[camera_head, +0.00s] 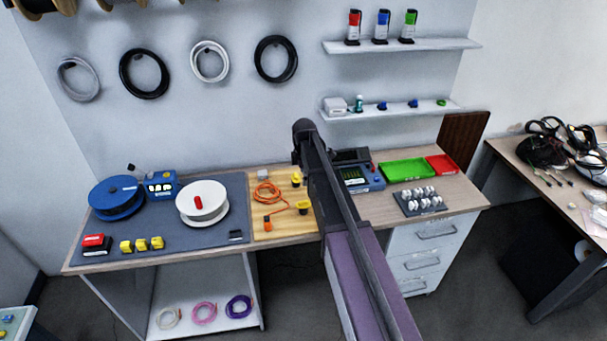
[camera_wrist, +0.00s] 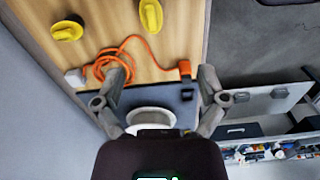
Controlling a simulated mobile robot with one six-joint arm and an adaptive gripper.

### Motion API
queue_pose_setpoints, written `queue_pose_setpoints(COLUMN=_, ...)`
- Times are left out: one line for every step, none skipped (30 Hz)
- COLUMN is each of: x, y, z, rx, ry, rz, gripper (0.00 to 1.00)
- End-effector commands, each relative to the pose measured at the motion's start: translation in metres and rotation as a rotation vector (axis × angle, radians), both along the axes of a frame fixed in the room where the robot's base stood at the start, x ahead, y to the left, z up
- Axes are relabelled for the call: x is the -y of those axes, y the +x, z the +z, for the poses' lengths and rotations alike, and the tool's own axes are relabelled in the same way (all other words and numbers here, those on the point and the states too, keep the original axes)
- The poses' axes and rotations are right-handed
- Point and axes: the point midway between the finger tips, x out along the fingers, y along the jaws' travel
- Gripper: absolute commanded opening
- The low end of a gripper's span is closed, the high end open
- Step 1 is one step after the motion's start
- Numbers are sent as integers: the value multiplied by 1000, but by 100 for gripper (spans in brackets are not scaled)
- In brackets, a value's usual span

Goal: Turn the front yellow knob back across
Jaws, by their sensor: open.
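Two yellow knobs sit on the light wood board (camera_head: 284,233). The front yellow knob (camera_head: 303,206) is nearer the table's front edge, its grip lying roughly left to right. It also shows at the top of the wrist view (camera_wrist: 151,16). The back yellow knob (camera_head: 296,180) also shows in the wrist view (camera_wrist: 67,31), its grip turned at an angle to the front one's. My gripper (camera_wrist: 162,78) is open and empty in the wrist view, its fingers spread apart from both knobs. In the head view my arm hides the gripper.
An orange cable (camera_head: 267,194) with an orange plug (camera_head: 267,224) lies left of the knobs. A white spool (camera_head: 203,202) stands on the grey mat (camera_head: 200,238). A blue meter (camera_head: 363,178), green tray (camera_head: 408,170) and red tray (camera_head: 442,164) are right of my arm.

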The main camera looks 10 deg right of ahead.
Motion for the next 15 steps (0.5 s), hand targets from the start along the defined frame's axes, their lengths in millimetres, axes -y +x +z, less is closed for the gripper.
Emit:
queue_pose_setpoints(x=0, y=-8, z=-5, rx=0, ry=0, rz=-25, gripper=91)
queue_pose_setpoints(x=0, y=-11, z=-7, rx=0, ry=0, rz=-40, gripper=91)
queue_pose_setpoints(x=0, y=-15, z=-9, rx=0, ry=0, rz=-61, gripper=91)
queue_pose_setpoints(x=-1, y=-18, z=-11, rx=0, ry=0, rz=-80, gripper=91)
queue_pose_setpoints(x=-1, y=-22, z=-13, rx=0, ry=0, rz=-99, gripper=91)
queue_pose_setpoints(x=-1, y=-27, z=-15, rx=0, ry=0, rz=-125, gripper=91)
queue_pose_setpoints(x=-1, y=-30, z=-17, rx=0, ry=0, rz=-144, gripper=91)
queue_pose_setpoints(x=-1, y=-34, z=-18, rx=0, ry=0, rz=-162, gripper=91)
queue_pose_setpoints(x=-1, y=-39, z=-21, rx=0, ry=0, rz=-189, gripper=91)
queue_pose_setpoints(x=-1, y=-42, z=-22, rx=0, ry=0, rz=-209, gripper=91)
queue_pose_setpoints(x=-1, y=-46, z=-24, rx=0, ry=0, rz=-228, gripper=91)
queue_pose_setpoints(x=-1, y=-51, z=-27, rx=0, ry=0, rz=-255, gripper=91)
queue_pose_setpoints(x=-1, y=-55, z=-28, rx=0, ry=0, rz=-276, gripper=91)
queue_pose_setpoints(x=-1, y=-58, z=-30, rx=0, ry=0, rz=-295, gripper=91)
queue_pose_setpoints(x=-1, y=-63, z=-32, rx=0, ry=0, rz=-321, gripper=91)
